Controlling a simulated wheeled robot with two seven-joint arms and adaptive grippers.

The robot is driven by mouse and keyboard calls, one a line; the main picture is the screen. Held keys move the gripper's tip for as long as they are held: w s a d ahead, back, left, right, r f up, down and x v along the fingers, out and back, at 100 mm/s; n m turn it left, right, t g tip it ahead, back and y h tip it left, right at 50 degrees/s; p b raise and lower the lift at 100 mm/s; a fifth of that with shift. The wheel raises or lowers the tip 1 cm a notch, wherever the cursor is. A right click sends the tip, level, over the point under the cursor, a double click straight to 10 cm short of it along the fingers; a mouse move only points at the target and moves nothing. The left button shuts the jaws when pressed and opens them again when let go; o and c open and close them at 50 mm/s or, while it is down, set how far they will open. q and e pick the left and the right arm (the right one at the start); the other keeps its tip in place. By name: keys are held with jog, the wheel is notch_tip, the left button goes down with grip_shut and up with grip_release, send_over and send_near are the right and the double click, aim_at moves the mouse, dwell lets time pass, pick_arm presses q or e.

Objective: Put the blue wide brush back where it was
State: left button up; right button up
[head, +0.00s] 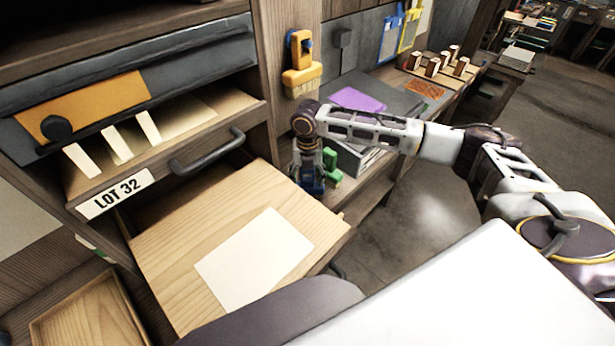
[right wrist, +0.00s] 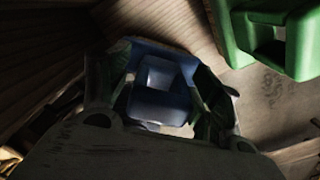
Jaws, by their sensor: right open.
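The blue wide brush (head: 313,187) is low beside the wooden cabinet side in the head view, mostly hidden under my right gripper (head: 310,172). In the right wrist view the blue brush (right wrist: 160,92) is between the two fingers of the right gripper (right wrist: 160,112). The fingers are open on either side of it; I cannot tell whether they touch it. Its bristles and what it rests on are not clear. My left gripper is not in view.
A green block-like object (head: 330,162) stands close right of the brush; it also shows in the wrist view (right wrist: 290,40). A yellow brush (head: 301,72) hangs above on the cabinet side. An open drawer (head: 190,250) with a white sheet (head: 254,258) is to the left.

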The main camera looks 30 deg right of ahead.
jog(key=shift+r, duration=0.1)
jog(key=shift+r, duration=3.8)
jog(key=shift+s, duration=0.1)
